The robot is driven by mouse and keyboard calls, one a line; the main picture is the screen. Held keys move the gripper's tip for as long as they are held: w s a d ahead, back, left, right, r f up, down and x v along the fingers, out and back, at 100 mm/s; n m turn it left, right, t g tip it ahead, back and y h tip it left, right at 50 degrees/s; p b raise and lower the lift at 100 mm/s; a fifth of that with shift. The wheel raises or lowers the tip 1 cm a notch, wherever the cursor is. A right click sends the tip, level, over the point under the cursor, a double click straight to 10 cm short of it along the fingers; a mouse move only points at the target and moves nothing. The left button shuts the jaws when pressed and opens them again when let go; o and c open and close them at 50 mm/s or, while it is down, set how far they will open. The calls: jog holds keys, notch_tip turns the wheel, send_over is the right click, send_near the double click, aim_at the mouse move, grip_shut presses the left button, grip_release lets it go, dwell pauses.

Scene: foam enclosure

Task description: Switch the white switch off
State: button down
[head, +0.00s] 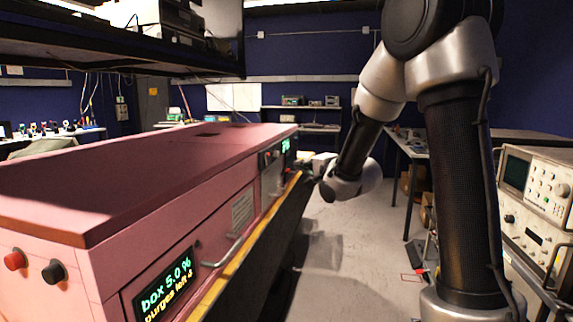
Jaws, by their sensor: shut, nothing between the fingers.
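I cannot make out a white switch in the head view. The pink enclosure (150,170) fills the left side, with its long front panel facing right. My gripper (304,168) is at the far end of that front, small and partly hidden by my wrist. It is shut and appears empty, pointing toward the panel near a second green display (286,146). I cannot tell whether it touches the panel. A near display (168,285) reads "box 5.0 %" and "purges left", with an unclear digit.
A red knob (14,260) and a black knob (53,272) are on the enclosure's near end. A silver handle (222,252) sticks out from its front. An overhead shelf (130,40) hangs above. Instruments (537,190) stand at right. Grey floor (350,265) is open between.

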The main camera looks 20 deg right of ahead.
send_near(267, 159)
jog(key=w+d+f, duration=0.1)
jog(key=w+d, duration=0.3)
jog(key=w, duration=0.2)
jog(key=shift+w+a+f, duration=0.15)
jog(key=shift+w+a, duration=0.1)
jog(key=shift+a, duration=0.3)
jog(key=shift+w+a+f, duration=0.15)
jog(key=shift+w+a, duration=0.05)
jog(key=shift+a, duration=0.3)
jog(key=shift+w+a+f, duration=0.2)
jog(key=shift+w+a, duration=0.05)
jog(key=shift+a, duration=0.3)
jog(key=shift+w+a+f+t, duration=0.1)
jog(key=shift+w+a+t, duration=0.05)
jog(key=shift+a+t, duration=0.15)
jog(key=shift+d, duration=0.1)
